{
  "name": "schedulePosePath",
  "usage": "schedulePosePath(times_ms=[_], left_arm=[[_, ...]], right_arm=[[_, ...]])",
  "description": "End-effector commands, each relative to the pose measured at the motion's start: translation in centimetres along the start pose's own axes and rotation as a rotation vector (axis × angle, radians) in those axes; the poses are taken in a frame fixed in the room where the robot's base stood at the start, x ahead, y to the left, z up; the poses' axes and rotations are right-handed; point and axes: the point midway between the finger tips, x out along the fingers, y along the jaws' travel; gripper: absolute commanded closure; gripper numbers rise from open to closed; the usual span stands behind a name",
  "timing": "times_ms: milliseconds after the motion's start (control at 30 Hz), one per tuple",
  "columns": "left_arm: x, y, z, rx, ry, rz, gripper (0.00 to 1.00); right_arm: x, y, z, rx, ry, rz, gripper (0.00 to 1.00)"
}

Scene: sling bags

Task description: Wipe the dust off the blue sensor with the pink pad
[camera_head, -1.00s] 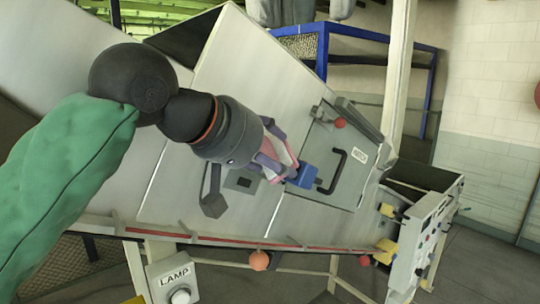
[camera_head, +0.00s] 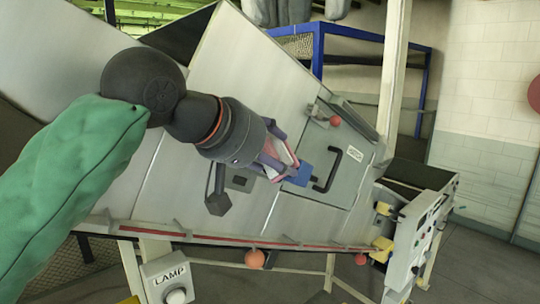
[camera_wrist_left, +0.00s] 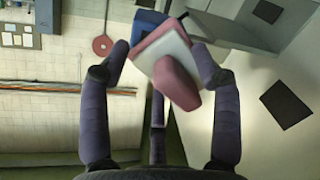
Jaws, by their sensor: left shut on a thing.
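My left gripper (camera_head: 271,157) is shut on the pink pad (camera_head: 272,164), just left of the blue sensor (camera_head: 299,175) in the head view. In the left wrist view the pad (camera_wrist_left: 177,82) sits between the purple-grey fingers, its pink grip toward the camera and a pale plate behind it. Part of the blue sensor (camera_wrist_left: 148,19) shows beyond the pad's far edge. Pad and sensor look very close or touching; I cannot tell which. The sensor's face toward the pad is hidden, and I see no dust. My right gripper is not in view.
The sensor is by a grey panel with a black handle (camera_head: 328,171) on a sloped metal chute (camera_head: 226,70). A dark block on a stalk (camera_head: 218,203) stands below the gripper. A control box (camera_head: 424,236) is at the right, a LAMP box (camera_head: 172,277) at lower left.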

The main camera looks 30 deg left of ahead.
Motion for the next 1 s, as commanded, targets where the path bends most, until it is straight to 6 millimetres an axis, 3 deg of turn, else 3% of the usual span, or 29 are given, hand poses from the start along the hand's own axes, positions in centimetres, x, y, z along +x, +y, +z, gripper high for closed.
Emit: schedulePosePath(times_ms=[467, 1000], left_arm=[[0.7, 0.0, 0.1, 0.001, -0.001, -0.001, 0.89], [0.5, 0.9, 2.8, 0.001, 0.0, -0.001, 0.89]], right_arm=[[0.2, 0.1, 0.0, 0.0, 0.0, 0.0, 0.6], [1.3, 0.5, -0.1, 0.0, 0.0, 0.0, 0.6]])
